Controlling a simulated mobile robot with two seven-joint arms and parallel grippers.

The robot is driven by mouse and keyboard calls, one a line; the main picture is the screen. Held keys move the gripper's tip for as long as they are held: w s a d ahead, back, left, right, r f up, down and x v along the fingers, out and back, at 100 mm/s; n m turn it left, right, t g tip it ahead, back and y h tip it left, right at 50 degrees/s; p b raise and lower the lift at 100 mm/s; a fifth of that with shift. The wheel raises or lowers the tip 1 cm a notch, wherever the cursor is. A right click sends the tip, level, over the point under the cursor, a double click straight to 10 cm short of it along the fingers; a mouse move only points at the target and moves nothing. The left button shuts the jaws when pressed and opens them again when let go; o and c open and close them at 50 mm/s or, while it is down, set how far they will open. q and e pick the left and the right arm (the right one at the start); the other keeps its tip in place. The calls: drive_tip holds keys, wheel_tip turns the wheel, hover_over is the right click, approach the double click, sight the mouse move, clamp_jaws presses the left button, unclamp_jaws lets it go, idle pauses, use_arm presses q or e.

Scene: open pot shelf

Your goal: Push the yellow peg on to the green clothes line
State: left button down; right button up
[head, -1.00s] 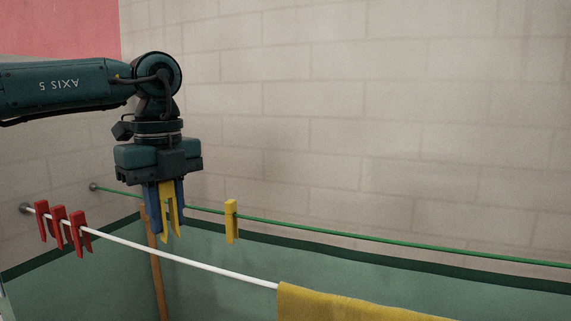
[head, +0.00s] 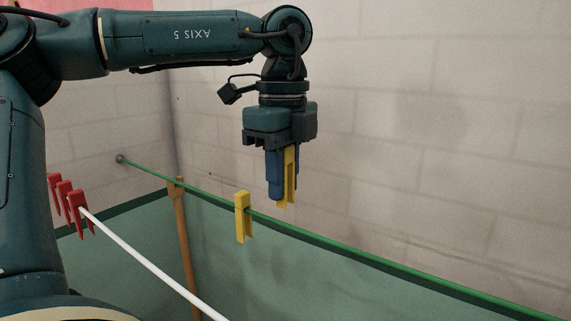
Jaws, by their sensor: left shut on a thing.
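My left gripper (head: 283,197) points down with its blue fingers shut on a yellow peg (head: 290,180), whose prongs point down. The held peg shows just above the green clothes line (head: 345,252) in the picture, with a small gap between its tips and the line. Its depth relative to the line is hard to tell. A second yellow peg (head: 243,217) sits on the green line, left of the held one. My right gripper is out of view.
A white line (head: 150,265) runs in front, with several red pegs (head: 67,198) at its left end. A wooden pole (head: 183,235) stands against the green lower wall. The green line to the right is clear.

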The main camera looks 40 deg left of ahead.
sight(283, 223)
use_arm(q)
drive_tip(key=shift+f, duration=0.75)
drive_tip(key=shift+f+b, duration=0.75)
drive_tip(key=shift+f, duration=0.1)
wheel_tip(283, 223, down, 2)
drive_tip(key=shift+b, duration=0.9)
wheel_tip(283, 223, down, 3)
drive_tip(key=b, duration=0.2)
drive_tip(key=shift+b, duration=0.3)
drive_tip(key=shift+f, duration=0.2)
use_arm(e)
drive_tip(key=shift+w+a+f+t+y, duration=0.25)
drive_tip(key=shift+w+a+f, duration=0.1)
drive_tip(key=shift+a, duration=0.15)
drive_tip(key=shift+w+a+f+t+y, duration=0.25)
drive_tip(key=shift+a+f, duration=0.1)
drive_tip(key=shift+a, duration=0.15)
use_arm(q)
drive_tip(key=shift+w+f+b, duration=0.1)
drive_tip(key=shift+f+b, duration=0.5)
drive_tip(key=shift+b, duration=0.2)
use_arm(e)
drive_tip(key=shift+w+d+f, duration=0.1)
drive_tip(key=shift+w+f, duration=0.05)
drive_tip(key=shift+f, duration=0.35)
use_arm(q)
drive_tip(key=c, duration=1.2)
unclamp_jaws()
drive_tip(key=shift+o, duration=0.2)
